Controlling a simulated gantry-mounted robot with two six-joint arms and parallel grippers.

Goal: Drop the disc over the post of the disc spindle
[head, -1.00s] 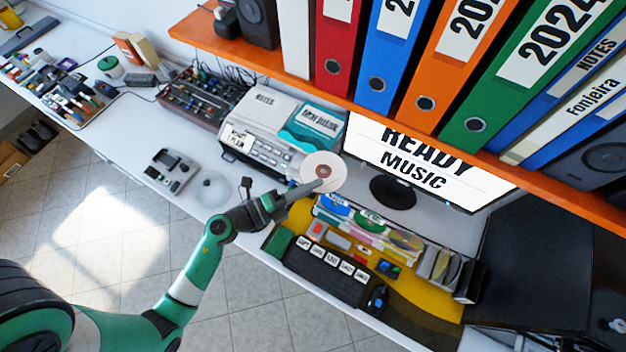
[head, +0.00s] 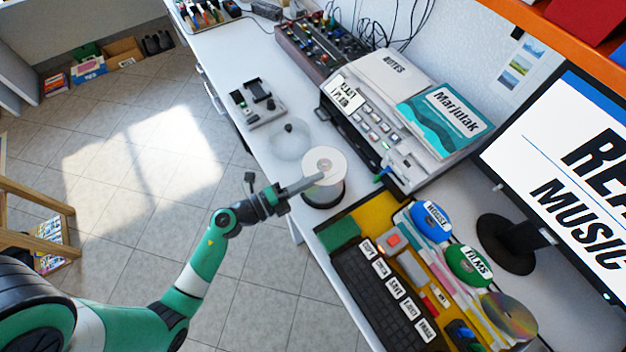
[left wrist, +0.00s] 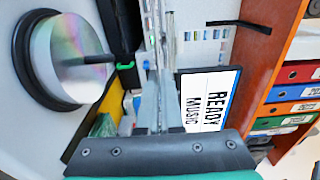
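My left gripper (head: 314,180) is shut on the edge of a pale disc (head: 325,160), held roughly flat above the disc spindle (head: 323,198). In the head view the disc hides most of the spindle; only its dark round base shows below. In the left wrist view the spindle base (left wrist: 25,52) is a black ring carrying a shiny silver disc surface (left wrist: 72,78), with a dark post (left wrist: 95,59) standing out of it. The gripper fingers (left wrist: 157,45) and the held disc, seen edge-on, appear beyond the post tip, apart from it. My right gripper is not in view.
A clear dome cover (head: 290,142) stands beside the spindle. A printer-like machine (head: 365,120) with a teal book (head: 445,118) is behind. A keyboard (head: 375,300) on a yellow mat and a monitor (head: 560,180) are to the right.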

